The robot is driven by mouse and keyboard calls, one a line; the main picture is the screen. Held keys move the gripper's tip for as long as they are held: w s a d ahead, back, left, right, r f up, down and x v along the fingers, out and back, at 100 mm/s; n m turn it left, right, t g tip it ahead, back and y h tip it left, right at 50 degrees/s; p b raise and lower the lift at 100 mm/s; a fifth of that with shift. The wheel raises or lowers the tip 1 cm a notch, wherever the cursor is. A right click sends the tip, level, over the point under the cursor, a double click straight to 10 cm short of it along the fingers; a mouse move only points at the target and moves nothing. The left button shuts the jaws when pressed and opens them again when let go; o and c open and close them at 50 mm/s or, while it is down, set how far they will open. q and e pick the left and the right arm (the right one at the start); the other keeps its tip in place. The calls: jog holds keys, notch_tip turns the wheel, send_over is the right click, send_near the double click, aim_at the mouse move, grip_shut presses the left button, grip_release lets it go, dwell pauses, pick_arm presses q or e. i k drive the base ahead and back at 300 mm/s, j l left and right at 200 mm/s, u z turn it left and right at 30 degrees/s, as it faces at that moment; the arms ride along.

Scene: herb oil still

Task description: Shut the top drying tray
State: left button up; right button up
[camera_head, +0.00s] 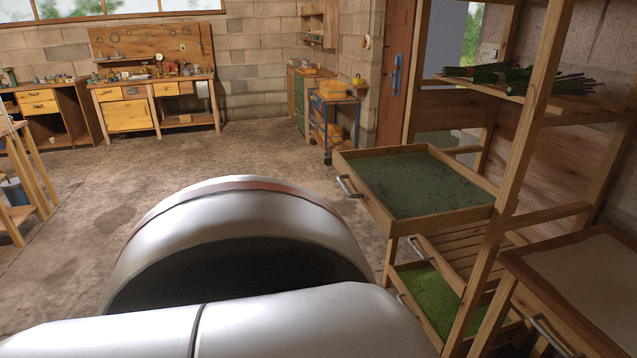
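The top drying tray (385,211) is a wooden frame with a dark green mesh bed holding scattered bits. It is slid out from the wooden drying rack (519,165) and sticks out to the left. Its metal handle (348,186) is on the left front face. Nothing touches the handle. Neither of my grippers is in view. A large silver link of my own arm fills the bottom middle and hides the floor there.
Below it are a slatted tray (470,265) and a bright green tray (430,298). Another handled wooden frame with a pale bed (590,265) is at the lower right. Herb bundles (515,78) lie on the upper shelf. A blue cart (333,125) stands behind. The middle floor is clear.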

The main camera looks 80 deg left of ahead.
aim_at(415, 188)
jog(key=u, duration=2.25)
jog(key=i+j+z, duration=0.15)
jog(key=i, duration=0.3)
jog(key=i+j+z, duration=0.15)
jog(key=i, duration=0.3)
